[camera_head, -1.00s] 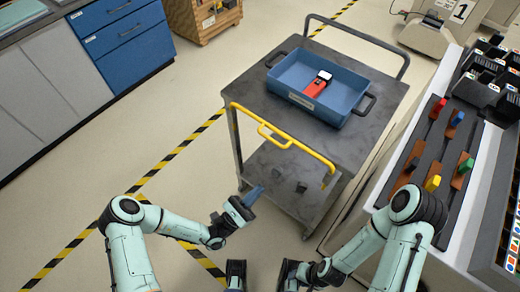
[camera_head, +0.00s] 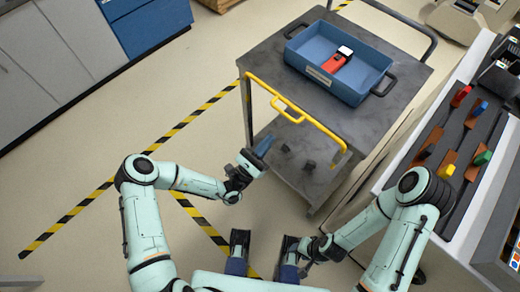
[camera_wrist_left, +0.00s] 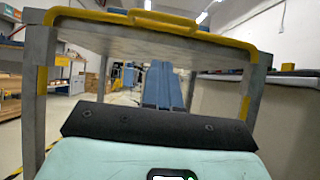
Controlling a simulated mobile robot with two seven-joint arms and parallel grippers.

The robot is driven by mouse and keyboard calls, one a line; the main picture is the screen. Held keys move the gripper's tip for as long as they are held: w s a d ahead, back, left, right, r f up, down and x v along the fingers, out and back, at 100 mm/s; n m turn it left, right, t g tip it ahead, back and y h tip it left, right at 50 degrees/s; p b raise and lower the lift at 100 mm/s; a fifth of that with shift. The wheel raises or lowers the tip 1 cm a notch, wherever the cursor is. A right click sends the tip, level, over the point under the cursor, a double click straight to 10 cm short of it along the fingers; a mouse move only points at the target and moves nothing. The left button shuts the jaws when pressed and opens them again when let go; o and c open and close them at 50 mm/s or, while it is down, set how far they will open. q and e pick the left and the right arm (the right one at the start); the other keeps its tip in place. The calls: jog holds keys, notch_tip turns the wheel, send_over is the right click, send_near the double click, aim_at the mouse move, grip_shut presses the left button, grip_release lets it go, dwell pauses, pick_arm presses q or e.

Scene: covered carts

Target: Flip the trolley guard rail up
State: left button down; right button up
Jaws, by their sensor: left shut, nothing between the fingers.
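The trolley (camera_head: 395,105) is a grey two-shelf cart. Its yellow guard rail (camera_head: 318,124) runs along the near edge of the top, with a small loop near its middle. In the left wrist view the rail (camera_wrist_left: 215,37) crosses the top of the picture, above the fingers. My left gripper (camera_head: 263,145) is shut and empty. Its blue fingers (camera_wrist_left: 163,85) point forward, below the rail and between the trolley's near posts; I see no contact with the rail. My right arm reaches in low at the right; its gripper (camera_head: 308,248) is partly hidden and its jaws are unclear.
A blue tray (camera_head: 305,67) holding a red and white device (camera_head: 338,58) stands on the trolley top. A workbench with coloured-handled items (camera_head: 448,170) is close on the right. Blue and grey cabinets (camera_head: 65,55) are at the left. The taped floor (camera_head: 80,170) there is clear.

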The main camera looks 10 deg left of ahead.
aim_at(278, 109)
pick_arm(q)
jog(key=w+d+r, duration=0.2)
jog(key=w+r, duration=0.1)
jog(key=r, duration=0.3)
jog(key=shift+d, duration=0.15)
notch_tip(278, 109, up, 8)
jog(key=p, duration=0.8)
jog(key=shift+w, duration=0.1)
pick_arm(e)
notch_tip(278, 109, up, 7)
jog(key=s+g, duration=0.1)
jog(key=shift+s, duration=0.3)
pick_arm(q)
jog(key=shift+f, duration=0.1)
